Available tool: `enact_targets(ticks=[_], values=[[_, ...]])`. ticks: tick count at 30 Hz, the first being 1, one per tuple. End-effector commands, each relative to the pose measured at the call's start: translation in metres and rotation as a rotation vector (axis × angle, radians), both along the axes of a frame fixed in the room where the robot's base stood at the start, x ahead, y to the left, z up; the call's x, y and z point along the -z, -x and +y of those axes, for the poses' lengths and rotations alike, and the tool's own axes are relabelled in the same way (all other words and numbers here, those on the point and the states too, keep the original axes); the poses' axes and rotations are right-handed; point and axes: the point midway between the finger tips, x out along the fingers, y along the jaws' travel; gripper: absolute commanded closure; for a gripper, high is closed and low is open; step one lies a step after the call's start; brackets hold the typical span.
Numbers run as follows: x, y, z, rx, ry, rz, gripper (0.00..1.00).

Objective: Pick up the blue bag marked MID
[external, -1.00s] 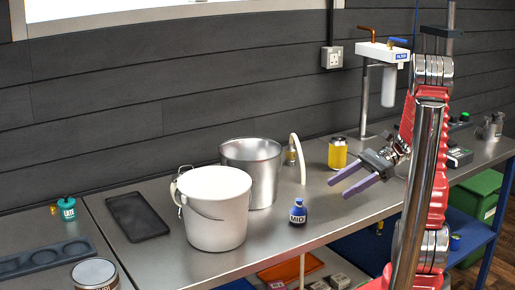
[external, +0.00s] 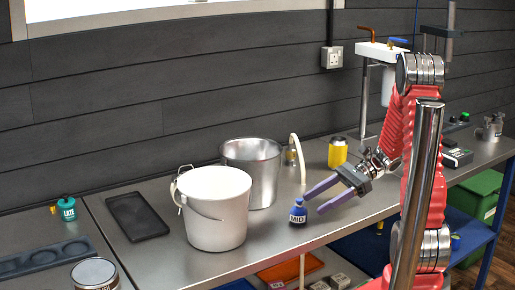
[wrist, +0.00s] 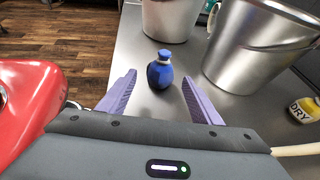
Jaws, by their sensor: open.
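The small blue bag marked MID (external: 298,213) stands upright on the steel bench, near its front edge, with a white label and a gathered top. In the wrist view the blue bag (wrist: 160,72) stands just beyond the fingertips, centred between them, its label out of sight. My gripper (external: 312,202) is open and empty, its two purple fingers pointing at the bag from the right. In the wrist view my gripper (wrist: 160,85) shows its fingers spread wide on either side of the bag's line. I cannot tell whether a finger touches the bag.
A white bucket (external: 214,210) and a steel pot (external: 262,165) stand left of the bag. A yellow container (external: 337,152) stands behind my gripper; a thin pale hose (external: 299,155) rises near the pot. A teal bag marked LATE (external: 67,209) and a black tray (external: 137,215) are far left.

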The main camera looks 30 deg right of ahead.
Motion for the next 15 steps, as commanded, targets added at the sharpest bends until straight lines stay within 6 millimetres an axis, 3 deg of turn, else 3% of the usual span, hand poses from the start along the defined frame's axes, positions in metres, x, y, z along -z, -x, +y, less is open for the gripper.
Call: enact_targets(ticks=[8, 15], values=[[0.002, -0.001, 0.005, -0.001, 0.0, 0.0, 0.41], [0.012, -0.008, 0.032, -0.003, 0.0, 0.001, 0.41]])
